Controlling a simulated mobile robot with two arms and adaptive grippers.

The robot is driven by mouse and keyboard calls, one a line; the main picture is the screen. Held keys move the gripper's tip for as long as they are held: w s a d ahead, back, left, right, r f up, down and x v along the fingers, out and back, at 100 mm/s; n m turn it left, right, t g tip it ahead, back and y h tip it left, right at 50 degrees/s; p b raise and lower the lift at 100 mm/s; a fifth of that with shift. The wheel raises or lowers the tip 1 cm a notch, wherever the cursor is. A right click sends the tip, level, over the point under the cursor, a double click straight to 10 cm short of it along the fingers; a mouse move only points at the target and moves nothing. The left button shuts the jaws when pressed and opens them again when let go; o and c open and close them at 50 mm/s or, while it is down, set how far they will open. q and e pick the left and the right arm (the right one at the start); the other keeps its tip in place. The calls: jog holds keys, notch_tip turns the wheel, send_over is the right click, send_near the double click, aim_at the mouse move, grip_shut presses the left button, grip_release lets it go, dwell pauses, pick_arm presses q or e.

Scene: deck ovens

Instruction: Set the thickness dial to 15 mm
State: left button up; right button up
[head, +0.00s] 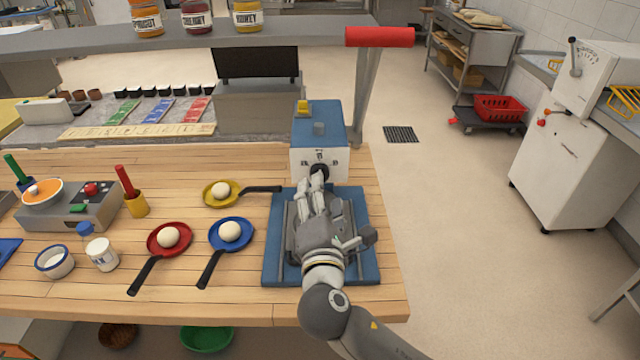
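A small machine with a blue top and white front (305,160) stands at the table's right end. A round black knob (319,171) is on its front, with small dark marks around it. The scale is too small to read. My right gripper (316,186) is over the blue base plate (277,262), pointing away from me, with its fingertips at the knob. The fingers partly hide the knob, and I cannot tell whether they grip it. A white machine (592,80) at the right also has a marked scale and a black-knobbed lever (574,57). My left gripper is not in view.
Yellow (208,196), red (157,254) and blue (215,249) pans with white balls lie left of the base plate. A shelf with jars and a red-ended bar (379,37) crosses above. Open floor (450,220) lies right of the table.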

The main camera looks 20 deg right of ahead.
jog(key=v, duration=0.6)
jog(key=shift+s, duration=0.3)
jog(key=shift+a, duration=0.1)
